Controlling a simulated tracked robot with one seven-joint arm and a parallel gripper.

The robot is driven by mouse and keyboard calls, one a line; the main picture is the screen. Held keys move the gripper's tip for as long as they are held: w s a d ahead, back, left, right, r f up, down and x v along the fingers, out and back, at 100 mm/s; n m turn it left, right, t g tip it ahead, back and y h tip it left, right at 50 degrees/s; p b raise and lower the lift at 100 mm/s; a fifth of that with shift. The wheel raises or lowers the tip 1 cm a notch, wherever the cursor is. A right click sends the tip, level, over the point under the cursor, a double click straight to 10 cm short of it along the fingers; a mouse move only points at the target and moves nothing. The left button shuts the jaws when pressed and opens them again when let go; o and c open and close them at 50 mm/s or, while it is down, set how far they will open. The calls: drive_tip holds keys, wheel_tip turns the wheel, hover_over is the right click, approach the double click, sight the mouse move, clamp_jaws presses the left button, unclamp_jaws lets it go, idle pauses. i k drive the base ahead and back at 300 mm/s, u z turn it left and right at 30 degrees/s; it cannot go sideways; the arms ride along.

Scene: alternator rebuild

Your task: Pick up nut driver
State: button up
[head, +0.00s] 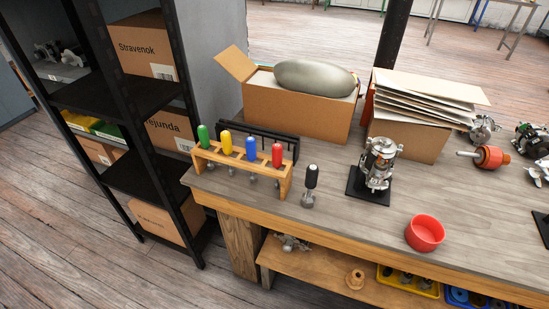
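A wooden rack (233,170) on the left end of the bench holds upright tools with a green handle (204,136), a yellow handle (227,142), a blue handle (251,149) and a red handle (277,155). Their lower ends show below the rack's top bar. To its right, a black-handled tool (311,177) stands upright on a grey metal base (308,201). These are too small to tell which is the nut driver. My gripper is not in view.
An alternator part stands on a black plate (368,197), with a red bowl (425,233) at its front right. Cardboard boxes (296,110) stand behind. A black shelf (145,170) stands left of the bench.

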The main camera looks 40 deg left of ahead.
sight(277, 149)
drive_tip(key=u, duration=0.5)
drive_tip(key=i, duration=0.15)
drive_tip(key=u, duration=2.45)
drive_tip(key=k, duration=1)
drive_tip(key=z, duration=0.75)
drive_tip(key=i, duration=1)
drive_tip(key=u, duration=0.05)
